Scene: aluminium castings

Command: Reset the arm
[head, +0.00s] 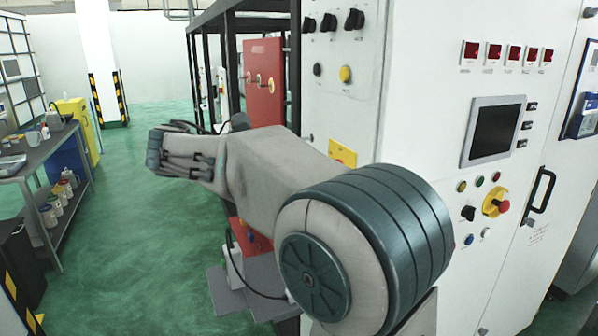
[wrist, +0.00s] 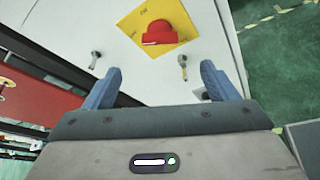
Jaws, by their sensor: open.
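My arm (head: 270,170) reaches forward and to the left across the head view, in front of a white control cabinet. My gripper's fingers do not show clearly in the head view. In the wrist view my gripper (wrist: 162,90) shows two blue fingers spread apart, open, with nothing between them. Small key-like switches sit to the left and right below the button. I cannot tell the exact gap between the fingers and the panel.
The white cabinet (head: 440,120) with a screen, knobs and a black handle stands close on the right. A red panel (head: 263,85) in a black frame is behind my arm. A workbench (head: 40,150) stands at far left. Green floor (head: 140,240) between is open.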

